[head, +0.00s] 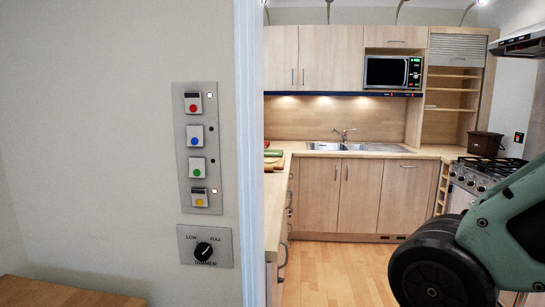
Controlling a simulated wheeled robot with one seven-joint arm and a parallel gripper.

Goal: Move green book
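On the left counter, just past the door frame, a small green item (273,153) shows partly. It may be the green book, but it is too small and too far cut off by the frame to be sure. It lies near the counter's back corner, by reddish and tan items. My arm, with a green link and a black round joint, fills the lower right. My gripper is not in view.
A wall with a switch panel (198,148) and dimmer (205,246) blocks the left, ending at a white door frame (249,150). Beyond are the left counter (276,200), sink (328,146), microwave (392,72) and range cooker (470,178) with a brown pot (485,143). The wooden floor (335,272) is clear.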

